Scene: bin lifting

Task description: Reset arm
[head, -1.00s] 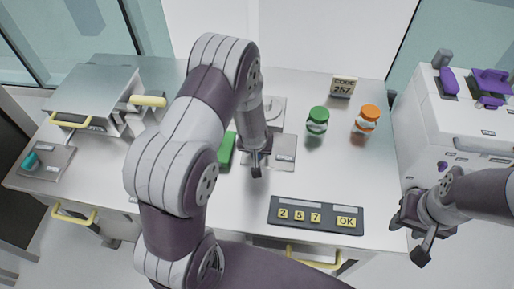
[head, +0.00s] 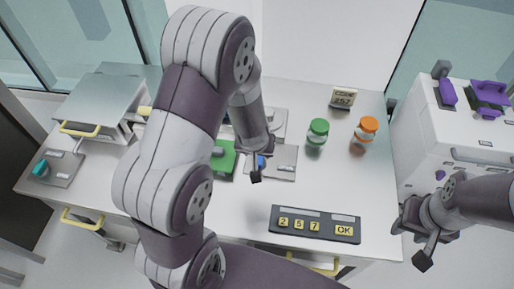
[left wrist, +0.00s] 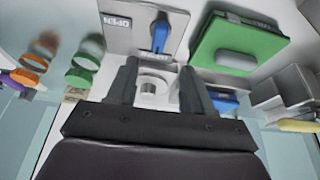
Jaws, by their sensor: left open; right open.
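My left arm comes in across the middle of the head view, and its gripper (head: 257,168) is over the table by a grey plate (head: 286,163) with a blue handle (head: 261,162). In the left wrist view the open fingers (left wrist: 155,90) have nothing between them. The plate (left wrist: 122,32) there bears an upside-down label and the blue handle (left wrist: 160,35), beyond the fingertips. My right gripper (head: 420,238) is open and empty off the table's right edge.
A green box (head: 224,160) lies partly behind my left arm. A keypad (head: 314,225) is at the table's front. Jars with green (head: 319,126) and orange (head: 368,124) lids and a code sign (head: 342,98) stand behind. A white unit (head: 440,125) is right, a metal box (head: 98,98) left.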

